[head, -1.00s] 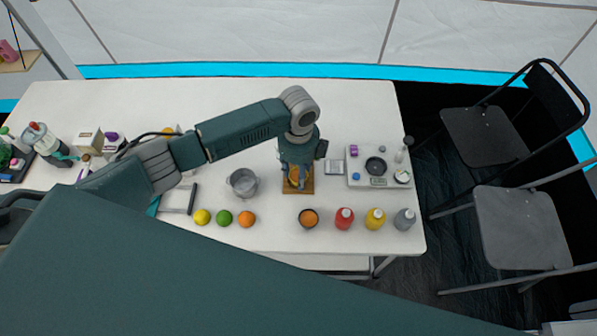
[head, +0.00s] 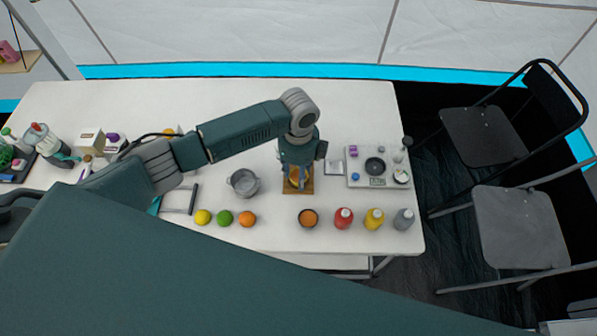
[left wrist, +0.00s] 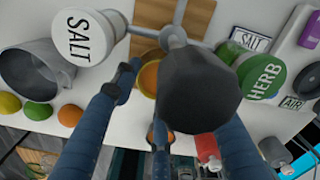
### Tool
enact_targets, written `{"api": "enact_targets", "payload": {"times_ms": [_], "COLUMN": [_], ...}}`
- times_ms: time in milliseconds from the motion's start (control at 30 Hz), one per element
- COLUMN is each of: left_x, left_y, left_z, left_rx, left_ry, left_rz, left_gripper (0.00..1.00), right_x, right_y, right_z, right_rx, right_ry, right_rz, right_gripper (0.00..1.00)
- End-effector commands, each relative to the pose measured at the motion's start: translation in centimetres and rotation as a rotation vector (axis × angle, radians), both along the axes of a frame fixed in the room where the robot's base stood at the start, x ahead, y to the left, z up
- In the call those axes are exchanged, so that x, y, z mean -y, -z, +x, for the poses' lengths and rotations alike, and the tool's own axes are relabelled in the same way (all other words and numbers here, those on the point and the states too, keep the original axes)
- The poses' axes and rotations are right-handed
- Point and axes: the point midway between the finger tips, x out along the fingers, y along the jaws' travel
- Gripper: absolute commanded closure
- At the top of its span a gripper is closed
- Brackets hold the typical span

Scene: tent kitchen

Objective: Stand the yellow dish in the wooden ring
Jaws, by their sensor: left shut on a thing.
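The yellow dish (head: 293,173) shows as a small orange-yellow patch under my left gripper (head: 297,173) in the head view. In the left wrist view part of the dish (left wrist: 148,80) shows beside the fingertips of my left gripper (left wrist: 150,90), which is shut on it. Brown wood (head: 297,188), probably the wooden ring's piece, lies directly beneath the gripper; its ring shape cannot be made out. A dark rounded thing hides much of the dish in the wrist view, so I cannot tell whether it is seated in the ring. My right gripper is not in view.
A metal pot (head: 243,182) stands left of the gripper. A lemon, lime and orange (head: 247,219) lie in front. A bowl (head: 309,218) and several bottles (head: 344,218) stand front right. A tray (head: 362,182) is to the right. Caps marked SALT (left wrist: 85,38) and HERB (left wrist: 262,78) crowd the wrist view.

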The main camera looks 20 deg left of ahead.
Motion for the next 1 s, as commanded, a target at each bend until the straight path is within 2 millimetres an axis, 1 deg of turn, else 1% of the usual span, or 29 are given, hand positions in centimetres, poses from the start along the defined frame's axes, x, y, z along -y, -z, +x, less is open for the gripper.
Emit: {"api": "enact_targets", "payload": {"times_ms": [367,767,800,833,1000], "left_x": [0.00,-0.01,-0.01,-0.02,-0.01], "left_y": [0.12,0.92,0.92,0.87,0.87], "left_z": [0.00,0.00,0.00,0.01,-0.02], "left_rx": [0.000,-0.001,-0.001,-0.001,-0.001], "left_ry": [0.000,0.000,0.000,0.000,0.000], "left_rz": [0.000,0.000,0.000,0.000,0.000], "left_gripper": [0.73,0.73,0.56,0.50,0.50], "right_x": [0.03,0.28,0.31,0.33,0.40], "right_y": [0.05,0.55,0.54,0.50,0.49], "right_z": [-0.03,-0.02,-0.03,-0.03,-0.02], "right_rx": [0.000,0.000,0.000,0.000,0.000], "right_ry": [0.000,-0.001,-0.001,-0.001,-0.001], "right_rz": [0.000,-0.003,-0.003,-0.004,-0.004], "right_gripper": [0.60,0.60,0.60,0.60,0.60]}}
